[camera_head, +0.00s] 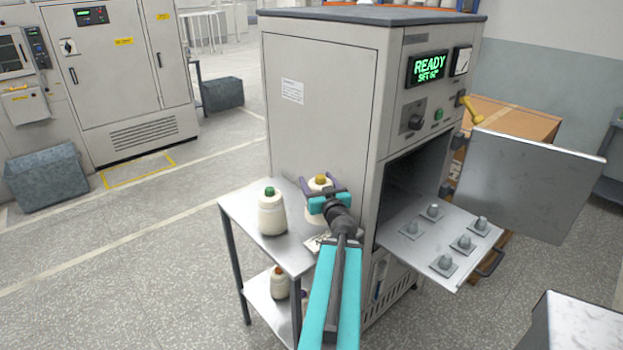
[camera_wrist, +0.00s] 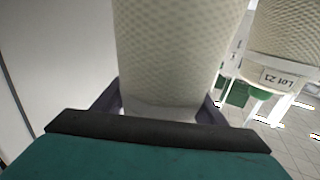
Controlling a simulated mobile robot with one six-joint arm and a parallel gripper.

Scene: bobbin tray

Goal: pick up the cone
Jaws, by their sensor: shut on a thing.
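A cream cone with a yellow top (camera_head: 319,181) is at the side cart, close to the tall machine. My gripper (camera_head: 324,197) is shut on it, with purple fingers on both sides; I cannot tell whether its base touches the shelf. In the wrist view the held cone (camera_wrist: 180,50) fills the upper middle between the two fingers (camera_wrist: 160,105). Its lower part in the head view is partly hidden by my gripper. A second cream cone with a green top (camera_head: 272,213) stands upright to the left; it also shows in the wrist view (camera_wrist: 284,40) with a "Lot 21" label.
The cart's top shelf (camera_head: 243,207) is small. A cone with an orange top (camera_head: 279,284) stands on its lower shelf. The machine (camera_head: 318,130) reads READY. Its door (camera_head: 527,185) is open, and a pulled-out tray (camera_head: 400,243) carries several empty pegs.

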